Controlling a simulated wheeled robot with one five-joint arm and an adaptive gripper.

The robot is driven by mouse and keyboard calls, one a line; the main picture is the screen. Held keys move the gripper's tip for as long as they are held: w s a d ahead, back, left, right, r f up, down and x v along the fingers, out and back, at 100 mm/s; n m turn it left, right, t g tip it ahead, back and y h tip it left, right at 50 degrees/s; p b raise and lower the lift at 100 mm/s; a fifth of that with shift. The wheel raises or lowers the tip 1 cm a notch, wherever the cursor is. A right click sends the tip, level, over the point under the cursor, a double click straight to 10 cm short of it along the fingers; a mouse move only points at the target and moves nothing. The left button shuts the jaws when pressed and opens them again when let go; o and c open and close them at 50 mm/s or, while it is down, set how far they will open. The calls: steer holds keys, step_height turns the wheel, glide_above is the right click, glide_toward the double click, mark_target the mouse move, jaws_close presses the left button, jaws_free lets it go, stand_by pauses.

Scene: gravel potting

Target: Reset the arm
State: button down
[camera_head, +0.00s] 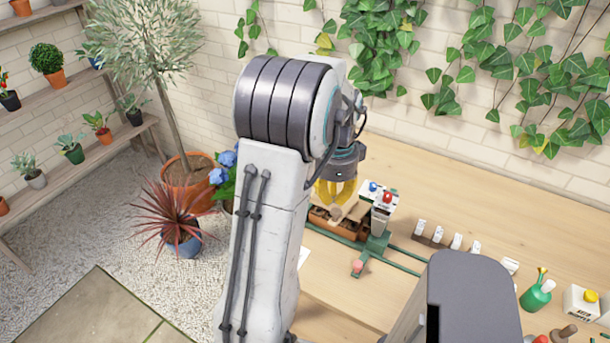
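My arm rises through the middle of the head view and bends over the wooden table (430,190). My gripper (336,196) shows below the bend, with yellow fingers pointing down. It is just above a brown wooden box (330,224) on the table. A light tan piece (348,212) shows at the box, next to the fingers. I cannot tell whether the fingers touch it, or whether they are open or shut. My arm hides part of the table to the left.
A device with red and blue knobs (383,200) stands right of the box, near green rails (375,248) and a pink knob (357,266). Potted plants (182,238) stand left on gravel.

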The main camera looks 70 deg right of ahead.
stand_by(0.5)
steer(key=w+a+f+n+y, duration=0.1)
steer(key=a+f+n, duration=0.1)
steer(key=a+n, duration=0.8)
steer(key=w+a+r+n+t, duration=0.1)
steer(key=w+a+r+n, duration=0.2)
steer(key=w+a+n, duration=0.3)
steer(key=w+a+r+n+t, duration=0.2)
steer(key=w+a+r+n, duration=0.2)
steer(key=w+a+n, duration=0.3)
steer(key=w+a+r+n+t+h, duration=0.1)
steer(key=w+a+r+n, duration=0.3)
steer(key=a+n, duration=0.5)
steer(key=shift+w+a+r+n+t, duration=0.35)
steer(key=shift+w+a, duration=0.85)
steer(key=shift+a, duration=1.8)
